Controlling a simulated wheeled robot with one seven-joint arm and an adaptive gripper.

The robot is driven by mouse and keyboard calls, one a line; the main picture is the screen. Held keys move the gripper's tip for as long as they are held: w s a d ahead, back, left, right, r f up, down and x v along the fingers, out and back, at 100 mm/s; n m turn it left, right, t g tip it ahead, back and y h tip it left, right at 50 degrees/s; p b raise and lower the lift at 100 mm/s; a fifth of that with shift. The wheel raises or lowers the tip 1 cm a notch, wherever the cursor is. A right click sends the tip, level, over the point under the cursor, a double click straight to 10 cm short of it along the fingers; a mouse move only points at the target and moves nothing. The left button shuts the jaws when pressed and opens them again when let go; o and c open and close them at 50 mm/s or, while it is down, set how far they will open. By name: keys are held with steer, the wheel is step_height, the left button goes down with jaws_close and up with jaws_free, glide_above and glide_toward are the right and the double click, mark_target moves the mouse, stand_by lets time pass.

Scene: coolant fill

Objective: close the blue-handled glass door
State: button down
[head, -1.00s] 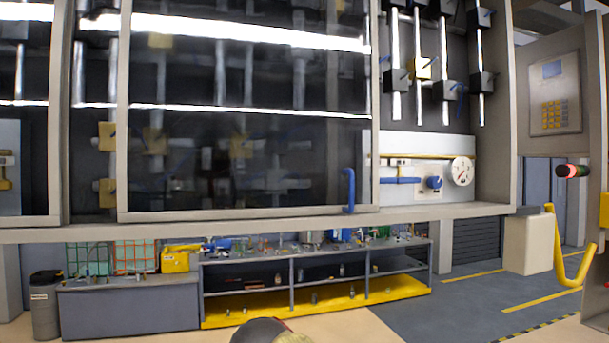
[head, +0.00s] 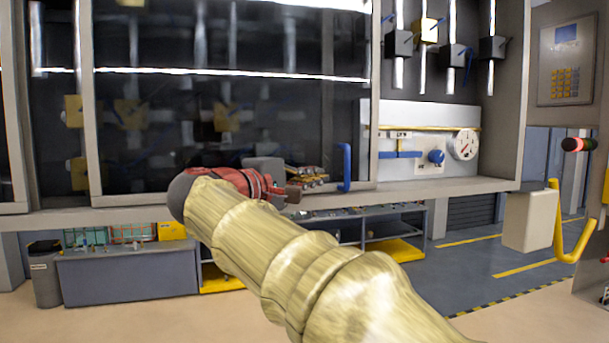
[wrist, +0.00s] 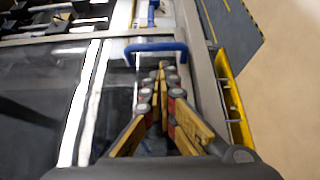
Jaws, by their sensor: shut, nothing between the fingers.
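The sliding glass door (head: 230,110) with a pale frame covers the middle of the cabinet front. Its blue handle (head: 345,167) stands upright at the door's lower right corner. To the right of that edge the cabinet is open. My gripper (head: 322,178) is in front of the glass, just left of the handle, with its fingers pointing right. In the wrist view my gripper (wrist: 162,70) is shut and empty, its fingertips close to the blue handle (wrist: 155,47). I cannot tell whether they touch it.
The opening shows pipes, a gauge (head: 464,145) and a blue valve (head: 436,157). A cabinet ledge (head: 450,191) runs below the door. A yellow-handled pale box (head: 530,221) juts out at the right. The floor at the right is clear.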

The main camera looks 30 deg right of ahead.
mark_target(328, 172)
steer(key=shift+p+x, duration=0.35)
steer(key=shift+x, duration=2.2)
steer(key=shift+d, duration=0.1)
steer(key=s+d, duration=0.4)
steer(key=d, duration=1.2)
steer(key=s+d+p, duration=0.1)
steer(key=s+d, duration=0.4)
steer(key=d, duration=1.1)
steer(key=s+d+p, duration=0.1)
steer(key=s+d, duration=0.4)
steer(key=d, duration=1.1)
steer(key=shift+d, duration=0.25)
steer(key=shift+a, duration=0.15)
